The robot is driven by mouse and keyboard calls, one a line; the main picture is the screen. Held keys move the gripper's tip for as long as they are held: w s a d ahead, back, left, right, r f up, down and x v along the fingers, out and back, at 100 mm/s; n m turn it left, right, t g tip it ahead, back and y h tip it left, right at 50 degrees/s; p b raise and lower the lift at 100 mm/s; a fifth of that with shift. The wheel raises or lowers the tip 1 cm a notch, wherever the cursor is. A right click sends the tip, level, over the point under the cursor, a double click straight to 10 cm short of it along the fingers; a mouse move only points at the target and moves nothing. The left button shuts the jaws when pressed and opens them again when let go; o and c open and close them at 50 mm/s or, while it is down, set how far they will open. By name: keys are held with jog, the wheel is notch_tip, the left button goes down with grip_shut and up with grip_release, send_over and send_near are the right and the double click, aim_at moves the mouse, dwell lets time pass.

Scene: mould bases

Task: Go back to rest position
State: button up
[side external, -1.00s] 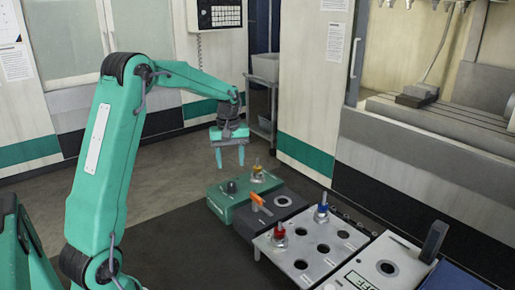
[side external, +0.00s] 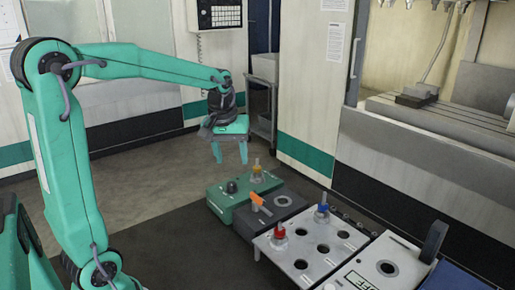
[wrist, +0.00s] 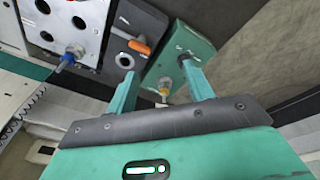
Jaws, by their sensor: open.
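My gripper (side external: 230,164) is open and empty. It hangs in the air above and behind the green base (side external: 215,204), with its fingers pointing down and slightly tilted. In the wrist view its two green fingers (wrist: 158,72) are apart with nothing held between them. The green base carries a black knob (side external: 231,187) and a yellow-collared metal piece (side external: 257,170). In the wrist view the yellow-collared piece (wrist: 164,89) shows beyond and between the fingers, apart from them.
A dark grey box with an orange lever (side external: 261,204) adjoins the green base. A pale plate with holes (side external: 300,265) holds a red-collared piece (side external: 279,232) and a blue-collared piece (side external: 322,208). A box with a display (side external: 362,277) stands at the right. Machine cabinets stand behind.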

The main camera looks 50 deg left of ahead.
jog(key=s+d+m+t, duration=0.3)
jog(key=s+d+m, duration=0.5)
jog(key=s+d, duration=0.3)
jog(key=s, duration=0.4)
jog(key=shift+s+d+r+m+t+h, duration=0.15)
jog(key=shift+r+m+t+h, duration=0.15)
jog(key=shift+r, duration=0.05)
